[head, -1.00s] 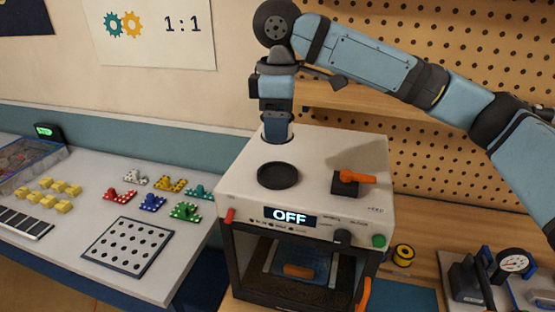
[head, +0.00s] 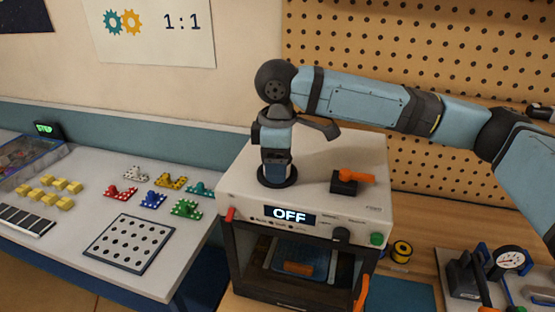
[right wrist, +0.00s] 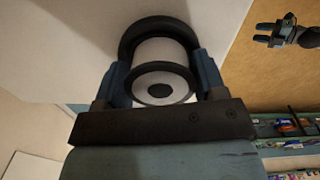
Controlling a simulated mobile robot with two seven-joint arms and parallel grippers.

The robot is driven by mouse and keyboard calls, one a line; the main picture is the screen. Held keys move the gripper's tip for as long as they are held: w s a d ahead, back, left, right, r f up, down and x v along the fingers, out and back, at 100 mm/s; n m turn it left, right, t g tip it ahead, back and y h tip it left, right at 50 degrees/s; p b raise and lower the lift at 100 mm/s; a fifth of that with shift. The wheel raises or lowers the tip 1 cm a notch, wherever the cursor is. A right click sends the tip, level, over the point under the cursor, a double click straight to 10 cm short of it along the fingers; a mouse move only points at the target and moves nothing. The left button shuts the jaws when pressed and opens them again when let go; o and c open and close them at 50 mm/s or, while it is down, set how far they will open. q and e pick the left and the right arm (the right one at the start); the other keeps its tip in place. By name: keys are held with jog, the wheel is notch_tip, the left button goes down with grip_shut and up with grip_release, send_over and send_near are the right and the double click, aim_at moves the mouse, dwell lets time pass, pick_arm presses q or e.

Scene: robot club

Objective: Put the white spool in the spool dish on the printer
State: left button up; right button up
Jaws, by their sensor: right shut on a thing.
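The white spool (right wrist: 162,92) is between the two fingers of my right gripper (right wrist: 161,80), with its round end facing the right wrist camera. In the head view my right gripper (head: 277,172) points straight down at the black spool dish (head: 278,182) on top of the white printer (head: 320,155), and it hides the spool. In the right wrist view the dark dish ring (right wrist: 128,42) surrounds the spool's far end; I cannot tell whether the spool touches the dish floor. My left gripper (right wrist: 262,34) shows small in the right wrist view, open and empty.
An orange-handled black part (head: 345,184) stands on the printer top, right of the dish. A yellow spool (head: 401,251) and a gauge (head: 510,258) are on the wooden bench to the right. Coloured parts and a perforated plate (head: 130,243) lie on the left table.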

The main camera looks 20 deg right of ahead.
jog(key=shift+s+f, duration=0.1)
jog(key=shift+f, duration=0.1)
jog(key=shift+f, duration=0.2)
jog(key=shift+s+f, duration=0.15)
jog(key=shift+f, duration=0.1)
jog(key=o, duration=0.9)
jog(key=shift+f, duration=0.1)
jog(key=shift+c, duration=0.2)
jog(key=shift+o, duration=0.7)
jog(key=shift+f, duration=0.1)
jog(key=shift+a, duration=0.1)
jog(key=shift+c, duration=0.2)
jog(key=shift+r, duration=0.2)
jog(key=shift+o, duration=0.2)
notch_tip(320, 180, up, 14)
jog(key=b, duration=0.1)
jog(key=shift+w+f+b, duration=0.25)
jog(key=shift+b, duration=0.05)
